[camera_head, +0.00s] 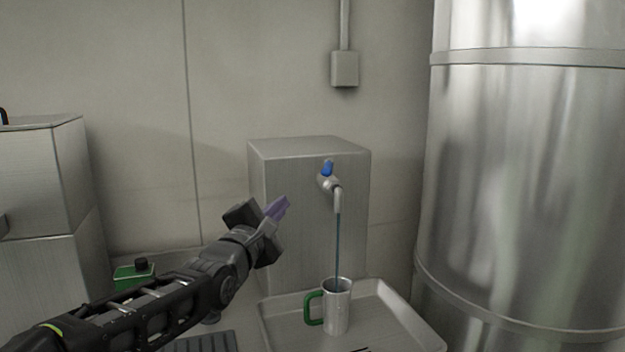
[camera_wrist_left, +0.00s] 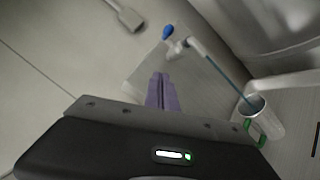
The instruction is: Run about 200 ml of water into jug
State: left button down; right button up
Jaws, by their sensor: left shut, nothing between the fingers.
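A steel jug (camera_head: 338,308) with a green handle stands upright on a metal tray (camera_head: 290,335) below the tap. The tap (camera_head: 331,187) has a blue handle (camera_head: 327,168) and sits on the front of a steel box (camera_head: 300,220). A thin blue stream of water (camera_head: 337,250) runs from the spout into the jug. The water level inside cannot be seen. My left gripper (camera_head: 277,208) is shut and empty, left of the tap and apart from it. The left wrist view shows its purple fingers (camera_wrist_left: 161,92) together, with the jug (camera_wrist_left: 264,118) at right. My right gripper is out of view.
A large shiny steel tank (camera_head: 525,180) stands close on the right. Steel cabinets (camera_head: 45,200) stand at the left, with a green can (camera_head: 136,274) beside them. A wall box (camera_head: 344,68) with a conduit hangs above the tap.

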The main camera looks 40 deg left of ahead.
aim_at(328, 167)
pick_arm(q)
jog(key=shift+w, duration=0.1)
